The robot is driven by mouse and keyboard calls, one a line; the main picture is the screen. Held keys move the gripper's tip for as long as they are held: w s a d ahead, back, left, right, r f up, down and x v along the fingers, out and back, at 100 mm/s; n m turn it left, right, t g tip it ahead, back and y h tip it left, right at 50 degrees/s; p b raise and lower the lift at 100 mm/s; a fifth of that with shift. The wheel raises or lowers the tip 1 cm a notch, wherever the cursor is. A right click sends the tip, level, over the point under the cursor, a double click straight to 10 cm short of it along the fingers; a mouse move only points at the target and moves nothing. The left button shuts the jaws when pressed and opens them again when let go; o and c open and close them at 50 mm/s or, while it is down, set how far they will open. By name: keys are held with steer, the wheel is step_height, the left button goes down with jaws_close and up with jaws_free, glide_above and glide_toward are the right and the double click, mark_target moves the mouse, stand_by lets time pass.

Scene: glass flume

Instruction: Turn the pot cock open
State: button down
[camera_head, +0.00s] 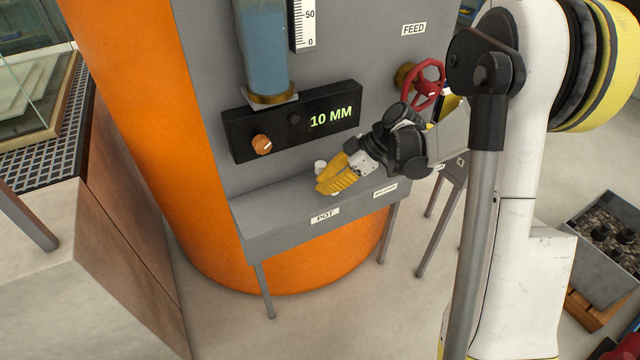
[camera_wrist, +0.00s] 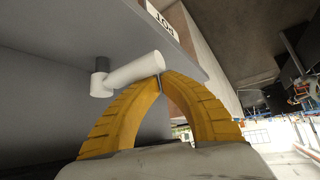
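The pot cock shows in the wrist view as a white round bar handle (camera_wrist: 135,71) on a short dark grey stem (camera_wrist: 101,72). In the head view its white end (camera_head: 320,165) shows above the ledge marked POT (camera_head: 325,215), beside my fingers, with the rest hidden. My gripper (camera_head: 322,183) has yellow ribbed fingers, and in the wrist view the fingertips (camera_wrist: 160,80) meet with nothing seen between them. The free end of the handle lies right at the fingertips. I cannot tell whether they touch.
A black panel (camera_head: 240,137) reading 10 MM, with an orange knob (camera_head: 262,145), sits above the ledge. A red handwheel (camera_head: 428,84) is by the FEED label, near my arm. A wooden-sided bench (camera_head: 110,250) with a glass tank stands at left.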

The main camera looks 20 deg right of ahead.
steer(key=shift+d, duration=0.55)
steer(key=shift+s+d+f, duration=0.1)
steer(key=shift+d, duration=0.05)
